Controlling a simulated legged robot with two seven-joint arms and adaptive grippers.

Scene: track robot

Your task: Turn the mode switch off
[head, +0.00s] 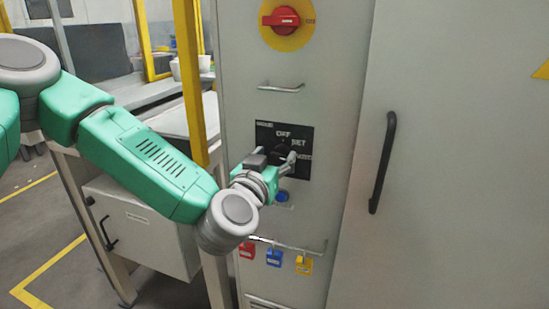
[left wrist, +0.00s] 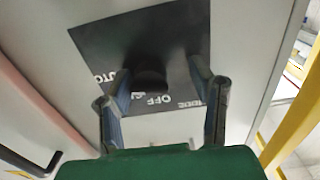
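The mode switch is a black knob on a black square plate (head: 297,132) on the grey cabinet front. The plate has white lettering, with "OFF" at the top in the head view. The knob (left wrist: 150,74) shows in the left wrist view between my fingers; which way it points is too dark to tell. My left gripper (head: 281,160) is at the plate, partly covering the knob. In the left wrist view my left gripper (left wrist: 163,85) is open, with one finger on each side of the knob and gaps visible between. My right gripper is not in view.
A red rotary switch (head: 281,19) on a yellow disc is above. A small metal handle (head: 281,87) lies between. Below are a blue button (head: 283,196) and red, blue and yellow padlocks (head: 274,257) on a rail. A black door handle (head: 383,162) is at right.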

